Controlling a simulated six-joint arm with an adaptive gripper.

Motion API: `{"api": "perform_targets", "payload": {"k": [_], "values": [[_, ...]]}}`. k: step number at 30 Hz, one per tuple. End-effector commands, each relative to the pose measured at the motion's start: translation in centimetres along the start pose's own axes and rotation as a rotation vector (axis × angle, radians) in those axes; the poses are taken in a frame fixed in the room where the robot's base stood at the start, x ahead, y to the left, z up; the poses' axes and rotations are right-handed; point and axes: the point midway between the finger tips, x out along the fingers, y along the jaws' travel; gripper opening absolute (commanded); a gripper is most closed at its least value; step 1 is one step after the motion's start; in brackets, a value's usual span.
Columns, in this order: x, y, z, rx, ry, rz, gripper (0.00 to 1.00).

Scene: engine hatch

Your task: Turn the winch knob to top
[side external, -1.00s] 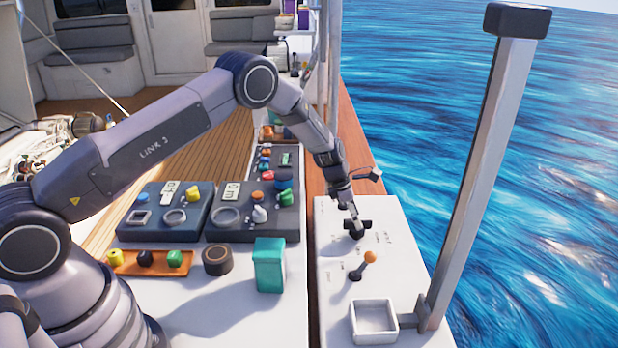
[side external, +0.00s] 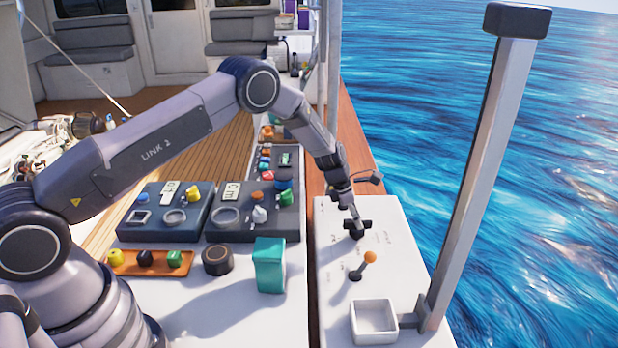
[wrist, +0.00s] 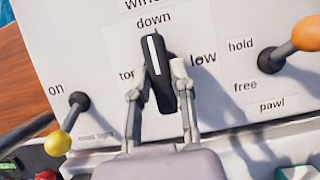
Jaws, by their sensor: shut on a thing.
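The winch knob (wrist: 157,72) is black with a white line on its face. In the wrist view the line points up, leaning slightly left, to the label "down". A label that seems to read "top", partly hidden by a finger, is left of the knob, and "low" is to its right. My gripper (wrist: 165,76) is shut on the knob, one finger on each side. In the side view my gripper (side external: 356,224) reaches down to the knob (side external: 356,235) on the white panel (side external: 336,290), and the knob's face cannot be made out.
An orange-tipped lever (side external: 363,264) stands close in front of the knob, near "hold", "free" and "pawl". A yellow-tipped lever (wrist: 60,143) marked "on" is at the left in the wrist view. A white open box (side external: 373,321) and a tall post (side external: 478,185) stand near the panel's front.

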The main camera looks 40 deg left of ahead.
Motion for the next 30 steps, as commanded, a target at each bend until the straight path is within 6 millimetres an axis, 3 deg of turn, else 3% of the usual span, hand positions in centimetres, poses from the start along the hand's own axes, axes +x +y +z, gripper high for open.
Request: {"api": "perform_targets", "payload": {"k": [11,30], "values": [[0.03,0.12,0.01,0.126,-0.002,-0.053,0.0],[0.09,0.28,0.12,0.671,-0.002,-0.277,0.0]]}}
